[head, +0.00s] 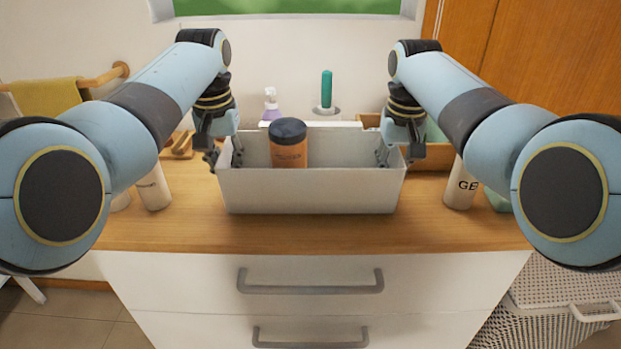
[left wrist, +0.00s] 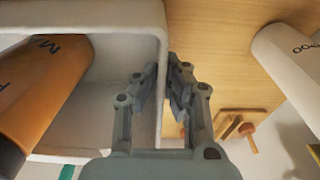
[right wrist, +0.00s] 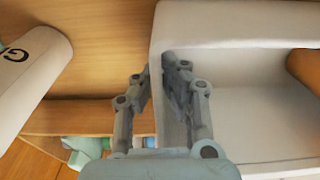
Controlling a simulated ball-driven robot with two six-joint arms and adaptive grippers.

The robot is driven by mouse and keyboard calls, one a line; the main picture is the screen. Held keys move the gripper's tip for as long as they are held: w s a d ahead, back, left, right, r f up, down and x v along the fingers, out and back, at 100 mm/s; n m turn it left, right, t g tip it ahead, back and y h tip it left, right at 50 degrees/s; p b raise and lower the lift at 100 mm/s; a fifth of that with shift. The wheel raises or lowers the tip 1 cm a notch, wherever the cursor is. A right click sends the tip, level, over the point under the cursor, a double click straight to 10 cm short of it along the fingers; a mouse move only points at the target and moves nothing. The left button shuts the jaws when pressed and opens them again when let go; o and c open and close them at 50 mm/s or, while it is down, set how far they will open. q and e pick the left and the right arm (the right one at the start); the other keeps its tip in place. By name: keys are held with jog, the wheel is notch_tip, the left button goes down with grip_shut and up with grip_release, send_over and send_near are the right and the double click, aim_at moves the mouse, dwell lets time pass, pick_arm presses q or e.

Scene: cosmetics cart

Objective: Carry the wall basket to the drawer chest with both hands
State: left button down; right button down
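The wall basket (head: 312,192) is a light grey open bin at the middle of the drawer chest's wooden top (head: 300,233). It looks level; I cannot tell whether it rests on the top or hangs just above. An orange jar with a dark lid (head: 288,150) stands inside it. My left gripper (head: 222,160) straddles the basket's left end wall, one finger inside and one outside, closed against it in the left wrist view (left wrist: 160,80). My right gripper (head: 398,155) grips the right end wall the same way, seen in the right wrist view (right wrist: 157,80).
White bottles stand left (head: 153,188) and right (head: 461,186) of the basket. Behind it are a purple pump bottle (head: 271,105), a green-handled item (head: 326,90) and a wooden box (head: 368,120). A wicker hamper (head: 550,300) stands on the floor at right. The chest's front strip is clear.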

pick_arm(q)
jog(key=c, duration=1.5)
grip_release()
pick_arm(e)
jog(key=c, duration=1.5)
grip_release()
pick_arm(q)
jog(key=r, duration=0.7)
jog(key=s+r, duration=0.1)
jog(key=r, duration=0.3)
jog(key=shift+s+r, duration=0.1)
jog(key=shift+r, duration=0.35)
pick_arm(e)
jog(key=shift+r, duration=0.3)
jog(key=r, duration=0.3)
jog(key=s+r, duration=0.1)
jog(key=r, duration=0.7)
jog(key=shift+s+r, duration=0.15)
